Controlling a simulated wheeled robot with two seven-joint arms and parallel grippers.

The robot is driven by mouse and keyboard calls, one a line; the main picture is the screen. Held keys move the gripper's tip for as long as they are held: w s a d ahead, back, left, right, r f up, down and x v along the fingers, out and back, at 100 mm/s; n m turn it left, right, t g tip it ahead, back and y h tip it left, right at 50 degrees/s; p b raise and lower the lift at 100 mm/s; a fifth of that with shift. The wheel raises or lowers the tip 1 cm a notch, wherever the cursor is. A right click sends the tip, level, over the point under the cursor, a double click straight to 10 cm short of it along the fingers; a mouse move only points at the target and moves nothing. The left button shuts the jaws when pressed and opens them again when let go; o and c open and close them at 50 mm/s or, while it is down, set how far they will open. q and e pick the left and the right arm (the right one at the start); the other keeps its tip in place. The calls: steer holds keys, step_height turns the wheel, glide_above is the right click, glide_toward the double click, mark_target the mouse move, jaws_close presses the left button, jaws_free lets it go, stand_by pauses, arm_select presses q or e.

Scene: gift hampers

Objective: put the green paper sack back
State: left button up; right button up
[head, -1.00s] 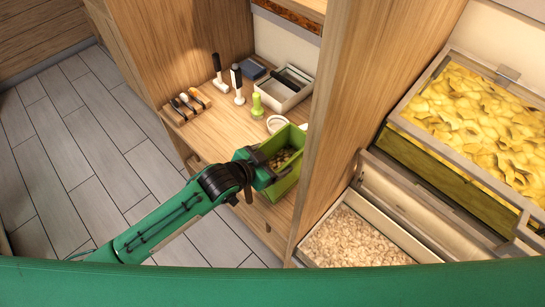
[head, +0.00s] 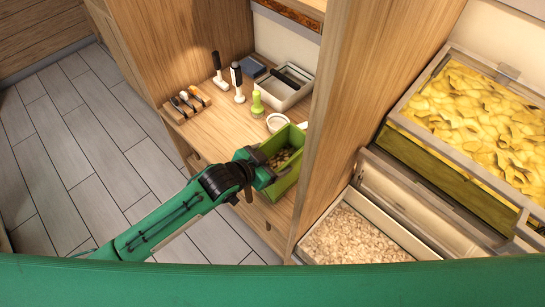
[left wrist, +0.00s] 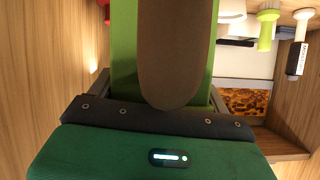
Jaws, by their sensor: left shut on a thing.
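The green paper sack (head: 286,178) is a box-shaped, open-topped green holder with small brownish bits inside, at the front right of the wooden counter in the head view. My left gripper (head: 262,166) is shut on its near left side. In the left wrist view the green sack (left wrist: 124,50) fills the upper middle, partly hidden behind a dark finger of my gripper (left wrist: 172,55). Whether the sack touches the counter cannot be told. My right gripper is not in view.
The counter (head: 215,135) bears a rack of small tools (head: 186,103), a white bowl (head: 277,122), a lime-green tool (head: 257,104) and a grey tray (head: 285,88). A wooden partition (head: 345,110) stands close right of the sack. Beyond it are bins of yellow pieces (head: 480,110) and pale shreds (head: 350,238).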

arm_select(q)
steer(key=shift+f, duration=0.2)
stand_by(0.6)
steer(key=o, duration=2)
steer(key=shift+f, duration=0.1)
steer(key=shift+s, duration=0.1)
steer(key=shift+p+v, duration=2.75)
steer(key=shift+v, duration=1.1)
steer(key=shift+s+a+r+p, duration=0.1)
steer(key=shift+s+r+p, duration=0.1)
steer(key=shift+r+p, duration=0.25)
steer(key=shift+r+p, duration=0.2)
steer(key=shift+p, duration=0.15)
